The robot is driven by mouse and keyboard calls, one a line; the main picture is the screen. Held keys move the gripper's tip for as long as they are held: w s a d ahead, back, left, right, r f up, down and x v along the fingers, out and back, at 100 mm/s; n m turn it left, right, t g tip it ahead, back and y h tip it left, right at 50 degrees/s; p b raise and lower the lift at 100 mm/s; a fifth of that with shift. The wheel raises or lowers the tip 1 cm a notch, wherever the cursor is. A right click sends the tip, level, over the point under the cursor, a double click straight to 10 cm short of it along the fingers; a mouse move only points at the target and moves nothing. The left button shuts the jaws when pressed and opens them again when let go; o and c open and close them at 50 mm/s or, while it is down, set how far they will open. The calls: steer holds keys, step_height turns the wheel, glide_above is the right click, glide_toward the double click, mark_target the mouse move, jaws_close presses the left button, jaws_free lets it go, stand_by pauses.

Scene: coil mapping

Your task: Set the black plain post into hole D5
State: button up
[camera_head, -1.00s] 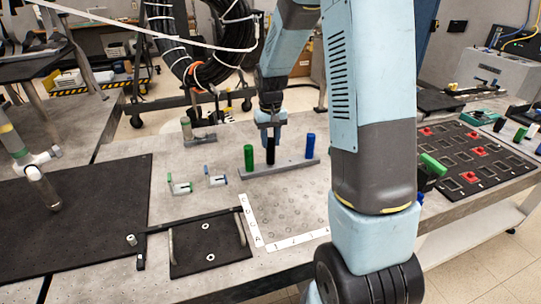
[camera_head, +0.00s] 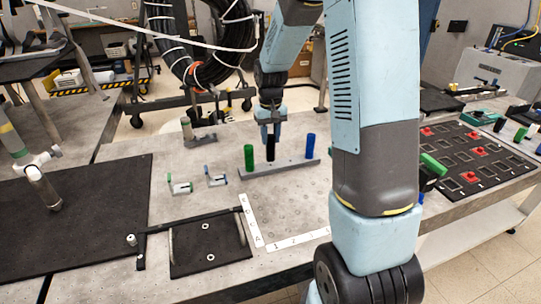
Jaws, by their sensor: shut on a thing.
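The black plain post (camera_head: 270,153) stands upright in the grey rack (camera_head: 285,167), between a green post (camera_head: 249,157) and a blue post (camera_head: 310,146). My gripper (camera_head: 270,136) points down from above and is shut on the top of the black post. The post's lower end meets the rack, and I cannot tell whether it is lifted at all. The hole grid (camera_head: 290,208) lies in front of the rack, edged by white label strips with letters and numbers. Its holes are faint, my arm covers its right side, and I cannot pick out D5.
Small green (camera_head: 180,185) and blue (camera_head: 216,177) clip-like parts stand left of the rack. A black plate with handles (camera_head: 208,248) lies at the front left. A black board with red pieces (camera_head: 470,158) lies on the right, beyond my arm.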

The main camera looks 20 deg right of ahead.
steer(key=shift+r, duration=1.75)
